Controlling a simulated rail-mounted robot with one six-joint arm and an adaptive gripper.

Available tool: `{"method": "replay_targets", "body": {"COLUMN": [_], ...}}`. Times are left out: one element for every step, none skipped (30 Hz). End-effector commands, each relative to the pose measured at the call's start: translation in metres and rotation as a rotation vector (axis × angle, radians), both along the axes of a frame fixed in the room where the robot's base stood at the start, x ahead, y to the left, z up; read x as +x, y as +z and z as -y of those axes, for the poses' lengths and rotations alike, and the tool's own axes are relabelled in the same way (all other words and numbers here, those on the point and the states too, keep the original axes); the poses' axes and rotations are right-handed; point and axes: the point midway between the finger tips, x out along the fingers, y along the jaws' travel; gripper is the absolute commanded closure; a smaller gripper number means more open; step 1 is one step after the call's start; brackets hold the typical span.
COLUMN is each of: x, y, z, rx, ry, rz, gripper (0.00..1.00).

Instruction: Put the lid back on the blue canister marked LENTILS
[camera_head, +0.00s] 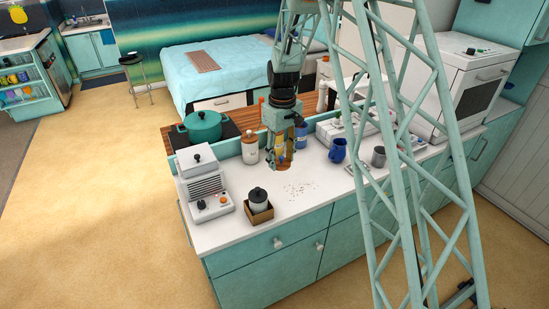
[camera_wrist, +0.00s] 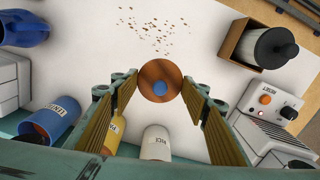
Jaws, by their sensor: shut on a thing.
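My gripper (camera_wrist: 160,86) is shut on a round brown lid with a blue knob (camera_wrist: 160,87), held between its fingertips above the white counter. In the head view my gripper (camera_head: 284,162) points down over the counter. The blue canister (camera_wrist: 60,112) stands at lower left in the wrist view, left of my gripper; its label seems to read LENTILS. Its orange-brown top shows no lid. In the head view the blue canister (camera_head: 301,131) is just right of and behind my gripper. A yellow canister (camera_wrist: 115,128) and a white canister marked RICE (camera_wrist: 156,143) stand near the fingers.
Brown crumbs (camera_head: 298,190) lie on the counter (camera_head: 310,208). A blue mug (camera_head: 338,151) and grey mug (camera_head: 379,157) stand to the right. An open brown box (camera_head: 259,214) holds a dark-lidded jar (camera_head: 258,198). A white appliance (camera_head: 206,187) stands at left.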

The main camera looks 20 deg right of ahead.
Motion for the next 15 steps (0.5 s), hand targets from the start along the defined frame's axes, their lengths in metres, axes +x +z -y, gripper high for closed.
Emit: {"method": "replay_targets", "body": {"x": [-0.004, -0.006, -0.009, -0.011, -0.013, -0.016, -0.018, -0.019, -0.021, -0.022, -0.024, -0.025, -0.026, -0.027, -0.028], "y": [-0.003, -0.004, -0.005, -0.006, -0.006, -0.007, -0.008, -0.008, -0.009, -0.009, -0.01, -0.01, -0.011, -0.011, -0.011], "z": [0.005, 0.007, 0.01, 0.012, 0.014, 0.016, 0.018, 0.019, 0.021, 0.023, 0.024, 0.025, 0.026, 0.027, 0.028], "rx": [0.0, 0.0, 0.0, 0.0, 0.0, 0.0, 0.0, 0.0, 0.0, 0.0, 0.0, 0.0, 0.0, 0.0, 0.0], "ry": [-0.049, -0.081, -0.124, -0.154, -0.182, -0.219, -0.244, -0.269, -0.299, -0.318, -0.336, -0.358, -0.37, -0.382, -0.395], "rz": [0.0, 0.0, 0.001, 0.001, 0.0, 0.0, 0.0, 0.001, 0.001, 0.0, 0.0, 0.0, 0.0, 0.0, 0.0], "gripper": [0.68, 0.68, 0.68, 0.68, 0.68, 0.68, 0.68, 0.68, 0.68, 0.68, 0.68, 0.68, 0.68, 0.68, 0.68]}}
